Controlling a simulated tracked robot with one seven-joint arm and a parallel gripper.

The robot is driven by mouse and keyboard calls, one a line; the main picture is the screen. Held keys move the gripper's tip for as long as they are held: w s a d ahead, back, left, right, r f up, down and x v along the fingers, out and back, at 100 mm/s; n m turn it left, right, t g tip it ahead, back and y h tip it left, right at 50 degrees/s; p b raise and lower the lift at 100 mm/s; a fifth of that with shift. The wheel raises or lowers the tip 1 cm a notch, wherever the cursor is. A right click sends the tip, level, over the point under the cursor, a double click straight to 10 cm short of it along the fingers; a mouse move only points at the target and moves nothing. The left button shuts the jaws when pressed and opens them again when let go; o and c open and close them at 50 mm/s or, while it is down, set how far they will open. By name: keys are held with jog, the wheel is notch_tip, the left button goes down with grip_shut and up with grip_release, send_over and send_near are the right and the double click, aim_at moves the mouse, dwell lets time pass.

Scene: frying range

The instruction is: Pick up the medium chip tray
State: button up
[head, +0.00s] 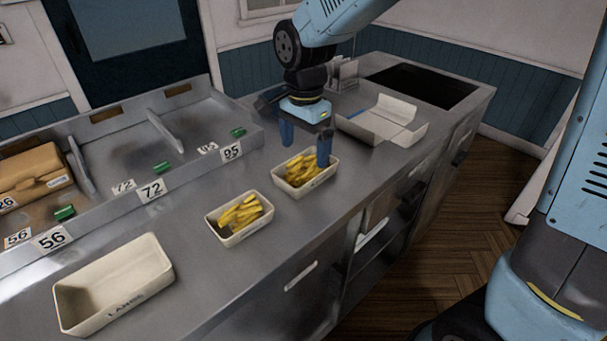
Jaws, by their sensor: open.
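Two cream trays of yellow chips stand on the steel counter. The farther one (290,186) looks the larger of the two, so it is likely the medium tray; its label is too small to read. The nearer, smaller-looking chip tray (228,241) stands to its left. My gripper (305,146) points down over the farther tray with its two blue fingers spread apart. One finger shows at the tray's far left side and the other overlaps its right part. Nothing is held between them. Whether a finger touches the tray, I cannot tell.
An empty tray marked LARGE (150,297) stands at the front left. An open cream box (365,127) lies right of my gripper. A raised steel unit with number cards (151,190) runs along the back left. Bare counter separates the trays.

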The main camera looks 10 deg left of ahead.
aim_at(305, 178)
jog(key=shift+s+d+f, duration=0.1)
jog(key=shift+d+f, duration=0.05)
jog(key=shift+f, duration=2.75)
jog(key=c, duration=1.4)
